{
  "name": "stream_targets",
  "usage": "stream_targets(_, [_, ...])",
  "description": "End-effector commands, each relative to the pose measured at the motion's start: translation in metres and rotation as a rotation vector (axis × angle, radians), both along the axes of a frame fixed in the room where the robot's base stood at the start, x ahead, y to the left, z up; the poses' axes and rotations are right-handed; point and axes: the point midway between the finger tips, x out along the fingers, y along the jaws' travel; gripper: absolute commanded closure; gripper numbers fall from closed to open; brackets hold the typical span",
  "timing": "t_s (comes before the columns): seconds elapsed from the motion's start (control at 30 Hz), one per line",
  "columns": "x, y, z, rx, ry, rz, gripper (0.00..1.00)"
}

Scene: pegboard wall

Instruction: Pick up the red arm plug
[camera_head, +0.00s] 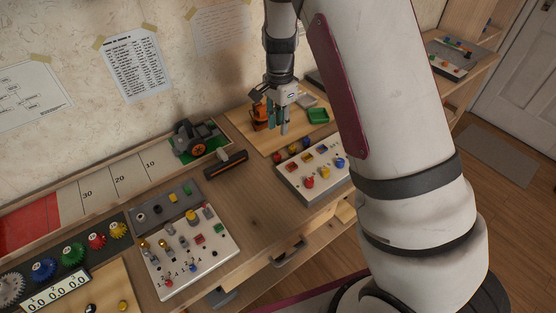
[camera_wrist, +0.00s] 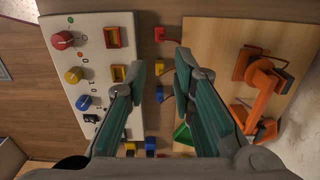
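The red plug (camera_wrist: 160,34) lies in the gap between the white control panel and the wooden board, at the top of the wrist view. In the head view it seems to be the small red piece (camera_head: 277,157) at the panel's back left. A yellow plug (camera_wrist: 160,66) and a blue plug (camera_wrist: 159,94) lie in line with it. My gripper (camera_wrist: 161,68) is open and empty, with its green fingers apart above this row. The red plug shows beyond the fingertips, nothing touching it. The orange model arm (camera_wrist: 264,88) stands on the board.
The white panel (camera_head: 294,181) with knobs and switches is close in front of the row. The wooden board (camera_head: 242,120) holds a green tray (camera_head: 318,116). A second panel (camera_head: 210,262) stands to the left. Bare tabletop (camera_head: 256,205) lies between the panels.

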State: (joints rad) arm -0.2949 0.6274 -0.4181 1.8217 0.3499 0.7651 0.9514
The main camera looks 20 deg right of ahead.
Motion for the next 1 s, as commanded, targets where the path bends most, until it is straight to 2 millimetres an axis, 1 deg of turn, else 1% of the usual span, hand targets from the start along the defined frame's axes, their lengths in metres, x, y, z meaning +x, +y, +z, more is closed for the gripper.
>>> stream_targets(0.2, [-0.002,0.0,-0.042,0.0,0.005,-0.001,0.77])
stream_targets(0.3, [-0.002,0.0,-0.059,0.0,0.004,0.001,0.77])
stream_targets(0.43, [-0.001,0.0,-0.073,0.0,0.002,0.0,0.77])
stream_targets(0.63, [-0.002,0.002,-0.084,0.001,0.003,0.002,0.77])
stream_targets(0.8, [-0.004,0.008,-0.109,0.001,0.004,0.002,0.77])
stream_targets(0.9, [-0.004,0.008,-0.121,0.0,0.002,0.003,0.77])
stream_targets(1.0, [-0.003,0.008,-0.128,0.001,0.001,0.002,0.77])
